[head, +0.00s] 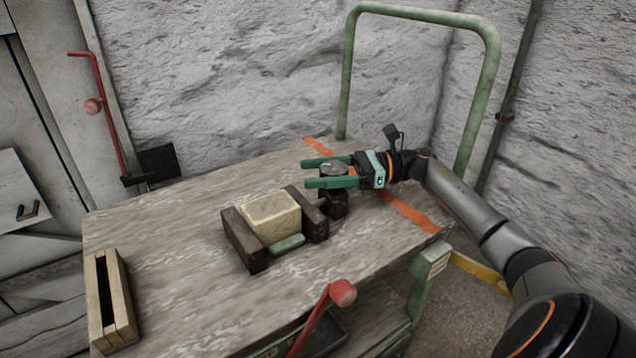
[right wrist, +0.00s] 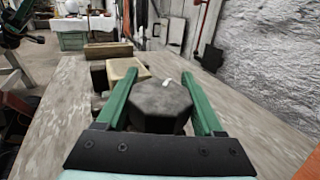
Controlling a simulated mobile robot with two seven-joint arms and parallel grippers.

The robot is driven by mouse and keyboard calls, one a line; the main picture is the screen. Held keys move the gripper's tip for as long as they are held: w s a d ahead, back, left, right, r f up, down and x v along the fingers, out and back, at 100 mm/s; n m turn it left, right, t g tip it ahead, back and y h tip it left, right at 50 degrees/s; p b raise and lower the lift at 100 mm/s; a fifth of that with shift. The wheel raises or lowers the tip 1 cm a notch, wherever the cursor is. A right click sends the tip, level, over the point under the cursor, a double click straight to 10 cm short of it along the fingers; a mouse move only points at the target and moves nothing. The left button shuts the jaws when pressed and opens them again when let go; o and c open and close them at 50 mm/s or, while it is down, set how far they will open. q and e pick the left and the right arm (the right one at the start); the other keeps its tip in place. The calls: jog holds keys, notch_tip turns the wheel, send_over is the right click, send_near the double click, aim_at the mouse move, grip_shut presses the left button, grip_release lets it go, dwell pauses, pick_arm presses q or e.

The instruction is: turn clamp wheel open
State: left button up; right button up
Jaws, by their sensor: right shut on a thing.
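The clamp wheel is a dark, many-sided knob (head: 333,170) at the right end of a clamp on the table. It also fills the middle of the right wrist view (right wrist: 160,104). My right gripper (head: 306,173) has its green fingers on both sides of the wheel and is shut on it. The clamp has two dark wooden jaws (head: 241,240) with a pale cream block (head: 271,212) between them. A green bar (head: 287,244) shows below the block. Part of what looks like my left arm shows small at the top left of the right wrist view; its fingers are unclear.
The clamp sits on a worn wooden tabletop (head: 175,235). A slotted wooden box (head: 110,300) stands at the left end. A green rail (head: 345,90) rises behind the right end. A red lever with a round knob (head: 342,292) stands at the front edge.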

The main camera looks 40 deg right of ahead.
jog(key=n+g+y, duration=0.1)
jog(key=g, duration=0.1)
jog(key=n+g, duration=0.1)
jog(key=shift+s+a+r+n+g+y, duration=0.1)
jog(key=shift+s+r+n+g+y, duration=0.1)
jog(key=shift+n+g+y, duration=0.15)
jog(key=shift+s+a+f+n+g+y, duration=0.1)
jog(key=shift+s+n+g+y, duration=0.2)
jog(key=shift+n+g, duration=0.7)
jog(key=shift+s+a+f+n+g+y, duration=0.1)
jog(key=shift+s+n+g+y, duration=0.25)
jog(key=shift+g, duration=1)
jog(key=shift+w, duration=0.1)
jog(key=o, duration=1.4)
jog(key=shift+c, duration=0.2)
